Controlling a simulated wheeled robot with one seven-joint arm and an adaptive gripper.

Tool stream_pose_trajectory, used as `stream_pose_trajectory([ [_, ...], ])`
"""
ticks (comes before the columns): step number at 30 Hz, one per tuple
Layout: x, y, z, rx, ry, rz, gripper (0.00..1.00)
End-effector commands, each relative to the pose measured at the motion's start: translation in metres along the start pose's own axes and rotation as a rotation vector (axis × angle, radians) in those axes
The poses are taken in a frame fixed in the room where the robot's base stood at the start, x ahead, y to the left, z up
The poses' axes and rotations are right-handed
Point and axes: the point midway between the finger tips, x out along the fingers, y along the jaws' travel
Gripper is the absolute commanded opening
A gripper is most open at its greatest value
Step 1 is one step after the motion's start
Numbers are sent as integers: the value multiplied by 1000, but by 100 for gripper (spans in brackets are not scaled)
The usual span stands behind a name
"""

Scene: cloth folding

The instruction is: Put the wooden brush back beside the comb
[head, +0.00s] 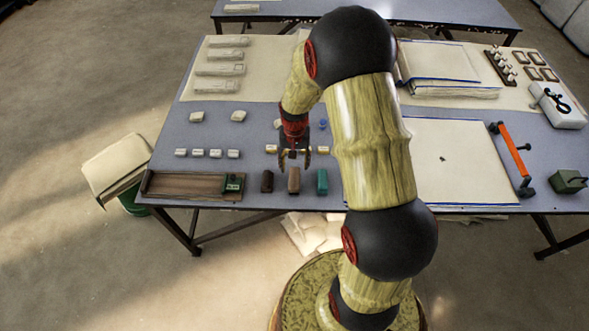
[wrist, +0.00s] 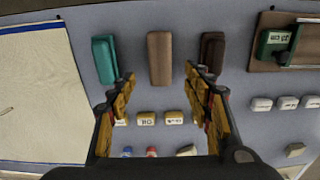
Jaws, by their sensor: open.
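My gripper (head: 295,161) is open and empty, pointing down near the table's front edge; it also shows in the wrist view (wrist: 160,76). A brown wood-coloured block (head: 294,183), perhaps the wooden brush, lies just in front of it. In the wrist view this block (wrist: 159,58) lies in line with the gap between the fingers, apart from them. A dark brown block (head: 267,182) and a teal block (head: 321,183) lie on either side of it, all separate. I cannot tell which thing is the comb.
A wooden tray (head: 185,184) with a green piece lies to the left. Small labelled pale blocks (head: 198,153) stand in a row behind. A large pale sheet (head: 455,160), an orange-handled tool (head: 511,152) and a green box (head: 569,181) are to the right.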

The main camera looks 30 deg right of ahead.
Motion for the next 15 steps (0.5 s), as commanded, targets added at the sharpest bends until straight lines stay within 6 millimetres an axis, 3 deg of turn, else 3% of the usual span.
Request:
stream_pose_trajectory([
  [8,-32,-3,2,-13,12,-4,50],
  [11,-67,-12,7,-52,47,-14,50],
  [15,-140,-27,30,-142,122,-38,50],
])
